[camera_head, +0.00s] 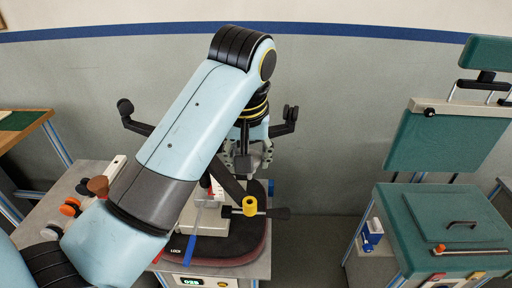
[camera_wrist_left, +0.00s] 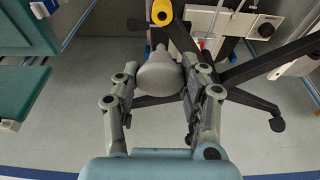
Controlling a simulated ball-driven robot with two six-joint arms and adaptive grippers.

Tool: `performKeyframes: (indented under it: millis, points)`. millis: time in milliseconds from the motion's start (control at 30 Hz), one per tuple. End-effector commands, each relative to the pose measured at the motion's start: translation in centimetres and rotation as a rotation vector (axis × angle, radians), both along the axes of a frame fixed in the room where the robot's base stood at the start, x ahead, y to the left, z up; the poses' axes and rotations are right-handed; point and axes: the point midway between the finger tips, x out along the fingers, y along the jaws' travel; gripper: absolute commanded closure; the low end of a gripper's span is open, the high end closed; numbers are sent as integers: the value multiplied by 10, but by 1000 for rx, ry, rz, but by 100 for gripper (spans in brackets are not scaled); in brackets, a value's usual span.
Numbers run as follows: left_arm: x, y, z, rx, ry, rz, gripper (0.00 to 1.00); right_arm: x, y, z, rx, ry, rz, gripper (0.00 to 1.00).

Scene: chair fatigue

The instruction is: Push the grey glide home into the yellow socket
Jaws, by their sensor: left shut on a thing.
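My left gripper (camera_head: 245,162) reaches down over the work table in the head view. In the left wrist view the left gripper (camera_wrist_left: 162,85) is shut on the grey glide (camera_wrist_left: 158,76), a bell-shaped piece with its narrow end pointing toward the yellow socket. The yellow socket (camera_head: 250,205) is a ring at the end of a dark chair-base leg. The head view does not clearly show the glide. My right gripper is in neither view.
Other glides, including an orange one (camera_head: 70,206) and a brown one (camera_head: 98,186), stand on the left of the bench. A blue-handled tool (camera_head: 190,250) and a display (camera_head: 191,282) are near the front. A green chair-like rig (camera_head: 450,225) stands right, across open floor.

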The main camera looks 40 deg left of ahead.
Motion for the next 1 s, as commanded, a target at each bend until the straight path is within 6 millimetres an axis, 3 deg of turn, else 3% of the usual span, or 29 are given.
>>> performKeyframes:
  millis: [100, 267, 633, 1000]
  points:
    - [0, 0, 0, 0, 0, 0, 86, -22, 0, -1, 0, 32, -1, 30]
    - [0, 0, -3, -1, -3, 2, 86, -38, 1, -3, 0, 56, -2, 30]
    - [-1, 0, -36, -1, -2, 3, 86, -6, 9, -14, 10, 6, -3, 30]
    - [0, 0, -57, -1, -3, 3, 86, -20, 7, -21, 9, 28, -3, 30]
